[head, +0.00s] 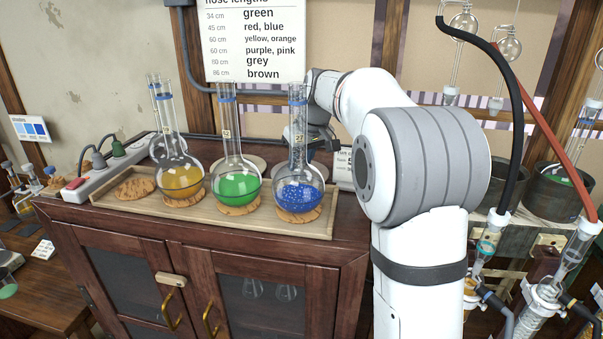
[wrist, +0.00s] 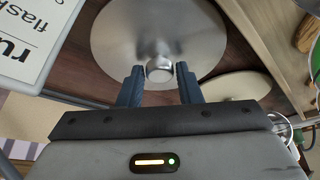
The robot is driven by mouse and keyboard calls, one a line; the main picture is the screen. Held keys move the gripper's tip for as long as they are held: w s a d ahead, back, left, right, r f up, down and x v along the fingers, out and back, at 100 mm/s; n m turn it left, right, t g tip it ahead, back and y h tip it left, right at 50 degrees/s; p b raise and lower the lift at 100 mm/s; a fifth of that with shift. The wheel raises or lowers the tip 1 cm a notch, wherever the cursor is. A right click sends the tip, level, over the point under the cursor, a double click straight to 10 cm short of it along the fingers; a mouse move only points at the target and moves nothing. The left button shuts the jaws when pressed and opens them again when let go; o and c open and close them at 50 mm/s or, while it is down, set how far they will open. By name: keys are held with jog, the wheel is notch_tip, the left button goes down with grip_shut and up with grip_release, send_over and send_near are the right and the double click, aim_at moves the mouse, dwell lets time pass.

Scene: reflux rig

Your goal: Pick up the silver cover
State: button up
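The silver cover (wrist: 112,38) is a round, shiny metal disc with a small knob (wrist: 160,70) at its centre, lying flat on the dark wood in the wrist view. My gripper (wrist: 160,76) is open, with one dark finger on each side of the knob. A gap shows between each finger and the knob, so it holds nothing. In the head view my gripper (head: 308,136) is behind the blue flask, and its fingertips are mostly hidden. The cover there is largely hidden behind that flask too.
A wooden tray (head: 120,202) on the cabinet holds flasks of yellow (head: 181,180), green (head: 238,187) and blue (head: 299,196) liquid on cork rings, close in front of my gripper. A paler disc (wrist: 232,88) lies beside the cover. A printed sign (wrist: 30,40) stands near it.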

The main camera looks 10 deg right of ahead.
jog(key=c, duration=0.6)
jog(key=shift+c, duration=0.2)
jog(key=shift+r, duration=0.15)
